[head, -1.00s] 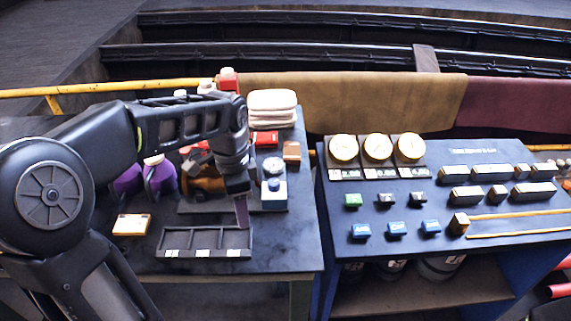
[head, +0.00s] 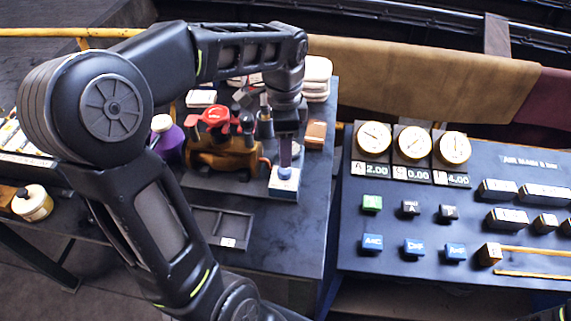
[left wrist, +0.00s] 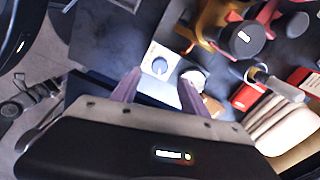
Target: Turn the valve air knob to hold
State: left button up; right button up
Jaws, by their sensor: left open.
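A small white and blue box (head: 284,184) stands at the right front of the dark mat beside the brown valve body. In the left wrist view a round grey-blue knob (left wrist: 159,66) with a light mark sits on the box's top face; I cannot read its setting. My left gripper (head: 286,156) points down over the box, its purple fingers partly hiding the top. In the left wrist view the open left gripper (left wrist: 158,79) has a finger on either side of the near part of the box, with the knob just beyond. Contact cannot be told. My right gripper is not seen.
The brown valve body (head: 215,158) with a red handwheel (head: 213,116) stands just left of the box. A divided black tray (head: 228,222) lies in front, white cloths (head: 318,78) behind. A panel with gauges (head: 414,142) and buttons stands right, across a gap.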

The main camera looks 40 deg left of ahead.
aim_at(285, 174)
pick_arm(q)
notch_tip(285, 174, down, 8)
jog(key=shift+r+p, duration=0.2)
jog(key=shift+p, duration=0.25)
grip_shut()
dwell(0.4)
